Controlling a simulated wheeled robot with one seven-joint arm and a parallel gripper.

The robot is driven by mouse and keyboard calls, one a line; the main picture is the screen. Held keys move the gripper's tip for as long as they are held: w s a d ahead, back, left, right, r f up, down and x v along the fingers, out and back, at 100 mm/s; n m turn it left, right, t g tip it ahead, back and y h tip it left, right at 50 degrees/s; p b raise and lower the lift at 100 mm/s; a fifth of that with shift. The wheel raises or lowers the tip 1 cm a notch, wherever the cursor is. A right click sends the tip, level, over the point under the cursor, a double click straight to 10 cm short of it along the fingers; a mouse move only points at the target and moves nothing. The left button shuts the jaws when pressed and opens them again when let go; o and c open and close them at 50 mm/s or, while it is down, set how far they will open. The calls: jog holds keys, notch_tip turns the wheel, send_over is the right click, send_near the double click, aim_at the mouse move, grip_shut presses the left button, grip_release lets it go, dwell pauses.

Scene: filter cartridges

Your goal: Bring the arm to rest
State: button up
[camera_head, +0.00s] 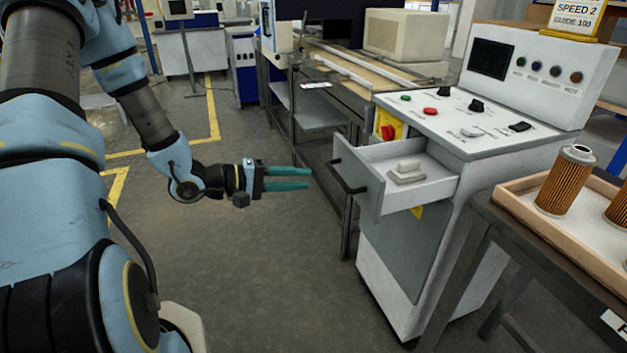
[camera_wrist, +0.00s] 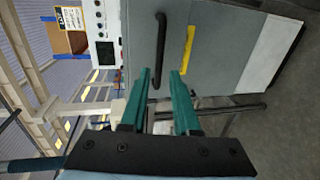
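My gripper (camera_head: 289,179) is at the end of my blue and grey arm, held out in the air over the aisle. Its two green fingers are parallel with a gap between them, and nothing is between them. It is left of the open drawer (camera_head: 368,190) of the white control cabinet, apart from the drawer's dark handle (camera_head: 347,176). In the wrist view the green fingers (camera_wrist: 172,98) also stand apart and empty, pointing toward the drawer front (camera_wrist: 203,50) and its dark handle (camera_wrist: 160,50).
The cabinet top (camera_head: 470,122) carries buttons and knobs. A wooden-rimmed tray (camera_head: 514,206) with orange filter cartridges (camera_head: 566,182) stands on the table at right. A workbench (camera_head: 320,75) is behind. The floor below my gripper is clear.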

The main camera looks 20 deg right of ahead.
jog(key=shift+a, duration=0.25)
jog(key=w+a+m+t+y, duration=0.1)
jog(key=w+a+t+y, duration=0.2)
jog(key=w+a+y, duration=0.45)
jog(key=w+a+t+y, duration=0.2)
jog(key=a+t+y, duration=0.15)
jog(key=a, duration=0.65)
jog(key=s+a+r+g+y, duration=0.2)
jog(key=s+a, duration=0.2)
jog(key=s, duration=0.2)
jog(key=s+a+r+g+y, duration=0.2)
jog(key=s+a+r, duration=0.1)
jog(key=s+a, duration=0.2)
jog(key=shift+s+a+r, duration=0.2)
jog(key=shift+s+r, duration=0.1)
jog(key=shift+s, duration=0.9)
